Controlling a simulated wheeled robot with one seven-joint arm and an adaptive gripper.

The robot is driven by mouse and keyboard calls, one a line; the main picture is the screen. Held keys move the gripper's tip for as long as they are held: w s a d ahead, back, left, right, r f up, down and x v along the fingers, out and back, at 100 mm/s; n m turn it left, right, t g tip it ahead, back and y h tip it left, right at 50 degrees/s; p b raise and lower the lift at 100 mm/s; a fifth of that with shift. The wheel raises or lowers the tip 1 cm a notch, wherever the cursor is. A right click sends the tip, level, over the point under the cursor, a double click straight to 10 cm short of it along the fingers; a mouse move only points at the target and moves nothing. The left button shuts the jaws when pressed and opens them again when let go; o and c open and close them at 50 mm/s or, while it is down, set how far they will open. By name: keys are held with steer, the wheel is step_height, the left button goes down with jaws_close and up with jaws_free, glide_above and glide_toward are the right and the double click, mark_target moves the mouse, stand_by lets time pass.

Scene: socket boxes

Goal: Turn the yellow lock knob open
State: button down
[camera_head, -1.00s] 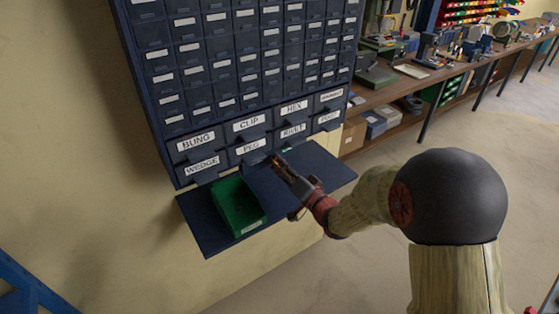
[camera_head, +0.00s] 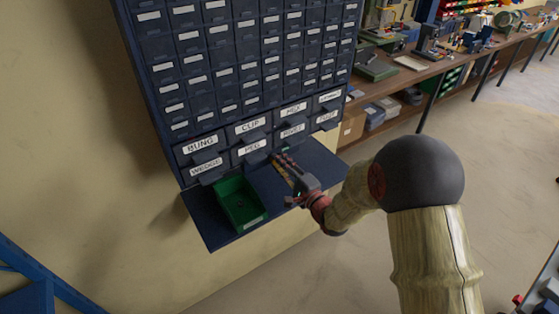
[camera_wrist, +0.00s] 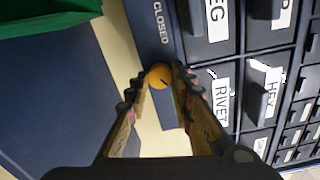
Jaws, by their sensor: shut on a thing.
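The yellow lock knob (camera_wrist: 159,76) is round with a dark slot line on its face. It sits on the dark blue cabinet strip beside the word CLOSED (camera_wrist: 162,22) in the wrist view. My gripper (camera_wrist: 160,82) has one finger on each side of the knob and is shut on it. In the head view my gripper (camera_head: 280,160) reaches to the cabinet front just above the shelf, below the PEG and RIVET drawers. The knob is hidden there.
The drawer cabinet (camera_head: 215,128) has labelled drawers, with RIVET (camera_wrist: 222,100) close beside my finger. A green bin (camera_head: 238,203) stands on the blue shelf (camera_head: 205,225) left of my gripper. A long workbench (camera_head: 395,84) runs along the right, with open floor before it.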

steer(key=shift+m+p, duration=0.4)
steer(key=shift+m, duration=0.4)
steer(key=shift+f, duration=0.1)
steer(key=c, duration=1.6)
jaws_free()
steer(key=shift+c, duration=0.2)
steer(key=shift+o, duration=0.5)
steer(key=v, duration=1.2)
steer(key=shift+w, duration=0.1)
